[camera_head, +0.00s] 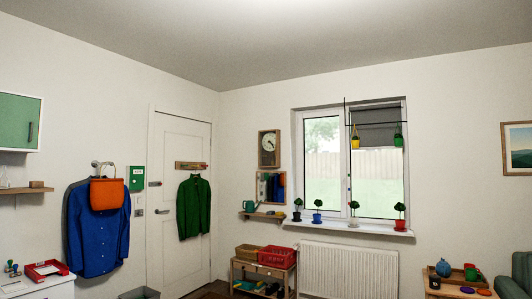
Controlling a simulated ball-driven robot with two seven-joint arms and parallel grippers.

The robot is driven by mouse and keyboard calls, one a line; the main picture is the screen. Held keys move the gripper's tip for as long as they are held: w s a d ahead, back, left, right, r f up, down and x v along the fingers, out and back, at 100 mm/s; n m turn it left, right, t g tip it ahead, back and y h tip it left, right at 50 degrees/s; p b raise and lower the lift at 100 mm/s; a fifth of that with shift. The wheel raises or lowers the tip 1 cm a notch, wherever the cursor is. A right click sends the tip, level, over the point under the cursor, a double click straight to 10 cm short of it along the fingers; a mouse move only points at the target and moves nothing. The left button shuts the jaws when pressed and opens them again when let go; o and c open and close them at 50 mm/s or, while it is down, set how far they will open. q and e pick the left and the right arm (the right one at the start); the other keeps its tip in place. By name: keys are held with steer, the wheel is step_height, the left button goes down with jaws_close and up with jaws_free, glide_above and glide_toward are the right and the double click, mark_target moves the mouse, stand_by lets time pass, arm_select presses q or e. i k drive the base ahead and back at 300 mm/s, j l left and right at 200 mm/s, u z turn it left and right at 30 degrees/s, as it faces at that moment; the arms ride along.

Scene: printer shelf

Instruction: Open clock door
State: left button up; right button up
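A wall clock (268,149) hangs on the far wall, left of the window. It has a wooden case with a pale round dial in its upper part. Its door looks closed, though it is too small to be sure. Neither of my grippers is in the picture, and the clock is well across the room.
A radiator (347,270) stands to the right, a white door (180,150) to the left.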

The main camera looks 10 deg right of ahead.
mark_target(276, 131)
steer(key=i+l+z, duration=0.2)
steer(key=i, duration=0.2)
steer(key=i+l+z, duration=0.2)
steer(key=i, duration=0.2)
steer(key=i+j+z, duration=0.1)
steer(key=i+z, duration=0.2)
steer(key=i, duration=5.05)
